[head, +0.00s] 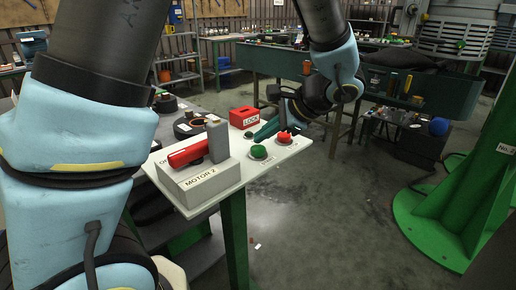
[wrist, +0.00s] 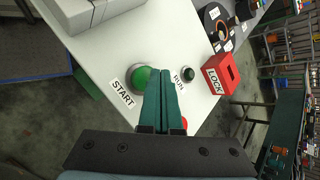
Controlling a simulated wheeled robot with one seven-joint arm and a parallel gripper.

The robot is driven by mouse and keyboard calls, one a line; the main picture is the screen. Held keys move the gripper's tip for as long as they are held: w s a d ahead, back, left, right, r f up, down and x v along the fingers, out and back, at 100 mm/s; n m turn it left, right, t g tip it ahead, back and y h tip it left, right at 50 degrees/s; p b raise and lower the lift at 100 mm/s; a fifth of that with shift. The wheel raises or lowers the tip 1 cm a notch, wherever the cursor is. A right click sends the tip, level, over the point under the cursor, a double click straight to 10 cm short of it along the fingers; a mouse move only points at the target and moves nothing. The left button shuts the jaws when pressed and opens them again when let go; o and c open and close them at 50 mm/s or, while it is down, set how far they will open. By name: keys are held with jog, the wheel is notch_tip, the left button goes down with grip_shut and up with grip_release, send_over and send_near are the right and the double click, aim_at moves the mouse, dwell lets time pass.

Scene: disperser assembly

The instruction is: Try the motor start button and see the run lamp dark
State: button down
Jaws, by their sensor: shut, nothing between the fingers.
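The green start button (wrist: 145,78) stands on the white panel beside its START label; it also shows in the head view (head: 259,151). The run lamp (wrist: 189,73) by the RUN label is a dark green dome and shows no glow; in the head view it is small (head: 249,134). My gripper (wrist: 163,72) is shut and empty, its teal fingers together. Its tips are right beside the start button in the wrist view and partly cover its edge. In the head view my gripper (head: 257,137) is over the panel, behind the button. I cannot tell whether it touches.
A red button (head: 284,137) is near the panel's right edge. A red LOCK box (head: 244,117) stands at the back. A grey MOTOR 2 box (head: 205,182) with a red handle (head: 188,153) fills the panel's left. Open floor lies right of the panel.

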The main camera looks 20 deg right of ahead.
aim_at(263, 149)
jog(key=shift+f, duration=0.25)
jog(key=shift+f+b, duration=0.75)
jog(key=shift+f, duration=0.15)
dwell(0.9)
jog(key=shift+r, duration=0.15)
dwell(0.3)
jog(key=shift+r+p, duration=1)
jog(key=shift+r, duration=0.15)
jog(key=shift+r, duration=0.1)
jog(key=shift+r+p, duration=2)
jog(key=shift+r, duration=0.45)
